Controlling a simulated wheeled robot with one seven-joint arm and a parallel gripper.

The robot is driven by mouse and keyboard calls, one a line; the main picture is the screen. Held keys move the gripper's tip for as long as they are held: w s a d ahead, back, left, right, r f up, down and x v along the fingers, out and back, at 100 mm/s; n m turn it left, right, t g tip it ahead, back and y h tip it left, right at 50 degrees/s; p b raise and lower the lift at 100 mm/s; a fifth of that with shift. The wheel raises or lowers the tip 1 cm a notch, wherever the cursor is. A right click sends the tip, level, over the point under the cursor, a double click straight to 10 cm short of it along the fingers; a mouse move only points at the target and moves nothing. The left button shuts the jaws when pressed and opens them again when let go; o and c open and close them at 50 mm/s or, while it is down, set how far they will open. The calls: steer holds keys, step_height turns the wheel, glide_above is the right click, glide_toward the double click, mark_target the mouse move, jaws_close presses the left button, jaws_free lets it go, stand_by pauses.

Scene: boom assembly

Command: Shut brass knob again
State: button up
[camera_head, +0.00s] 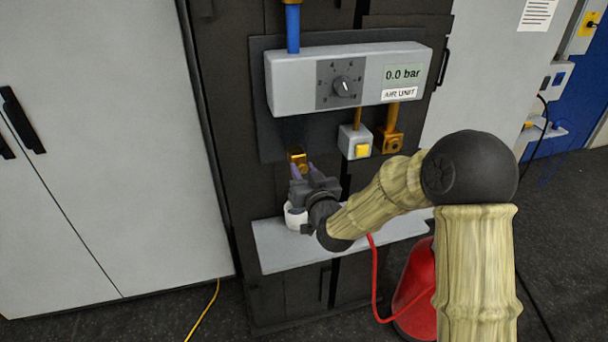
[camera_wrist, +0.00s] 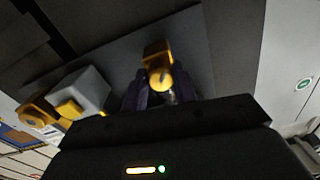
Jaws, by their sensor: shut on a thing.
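The brass knob (camera_head: 297,157) sits low on the dark panel below the left part of the air unit. My gripper (camera_head: 301,172) reaches up to it from below, with its fingers shut on it. In the wrist view the brass knob (camera_wrist: 158,65) shows between the two dark purple fingers (camera_wrist: 160,95), and its lower part is hidden by them. The air unit (camera_head: 290,88) is a grey box with a black dial (camera_head: 342,86) and a display (camera_head: 403,75) reading 0.0 bar.
A grey box with a yellow button (camera_head: 362,150) and a brass fitting (camera_head: 392,141) are right of the knob. A red object (camera_head: 415,290) with a red hose stands under the shelf.

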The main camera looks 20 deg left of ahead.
steer(key=shift+f, duration=0.25)
steer(key=o, duration=1)
steer(key=shift+c, duration=0.2)
steer(key=shift+r, duration=0.15)
steer(key=shift+s, duration=0.1)
steer(key=b+v, duration=0.6)
steer(key=v, duration=0.8)
steer(key=shift+s+d, duration=0.2)
steer(key=shift+d, duration=0.1)
steer(key=shift+d+b, duration=0.1)
steer(key=shift+b, duration=0.6)
